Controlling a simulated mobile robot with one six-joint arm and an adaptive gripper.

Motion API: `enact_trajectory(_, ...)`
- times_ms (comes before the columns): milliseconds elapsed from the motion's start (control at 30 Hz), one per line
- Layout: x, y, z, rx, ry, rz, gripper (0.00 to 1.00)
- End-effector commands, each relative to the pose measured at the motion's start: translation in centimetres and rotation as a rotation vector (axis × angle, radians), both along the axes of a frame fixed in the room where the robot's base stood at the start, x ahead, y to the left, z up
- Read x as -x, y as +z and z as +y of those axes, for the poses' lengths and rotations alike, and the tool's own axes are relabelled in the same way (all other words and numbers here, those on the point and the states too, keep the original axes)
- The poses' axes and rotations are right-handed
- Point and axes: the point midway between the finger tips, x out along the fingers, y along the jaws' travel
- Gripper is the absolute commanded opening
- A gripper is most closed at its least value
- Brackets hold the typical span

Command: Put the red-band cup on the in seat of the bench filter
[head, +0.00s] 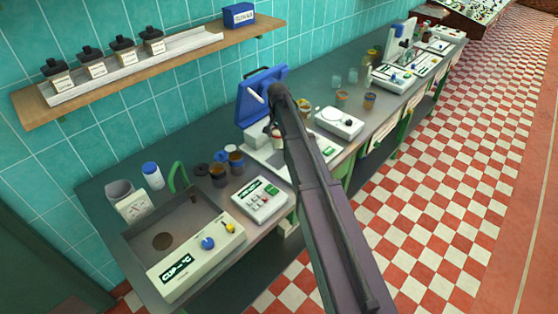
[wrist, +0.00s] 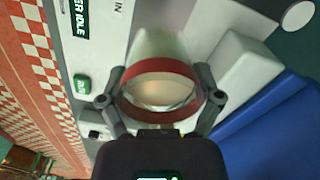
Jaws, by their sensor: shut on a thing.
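The red-band cup (wrist: 163,45) is a pale, translucent cup with a wide red ring around its near end. My gripper (wrist: 160,95) is shut on it, with one finger on each side of the red band. The bench filter (wrist: 95,50) is a white unit lying behind the cup in the wrist view, with an IN label, a dark display ending in "IDLE" and a green button. In the head view the bench filter (head: 330,149) is partly covered by my arm. I cannot tell whether the cup touches the filter, and its in seat is hidden.
A wall shelf (head: 150,75) holds black-capped bottles.

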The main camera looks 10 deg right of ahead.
Motion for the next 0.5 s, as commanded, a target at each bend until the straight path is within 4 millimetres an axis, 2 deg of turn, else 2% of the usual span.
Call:
enact_trajectory(167,0.8,-0.2,-0.3,0.0,-0.015,0.0,0.27)
enact_trajectory(267,2.0,-0.4,-0.9,0.0,-0.041,0.0,0.27)
enact_trajectory(500,7.0,-1.5,-3.1,0.0,-0.156,0.0,0.27)
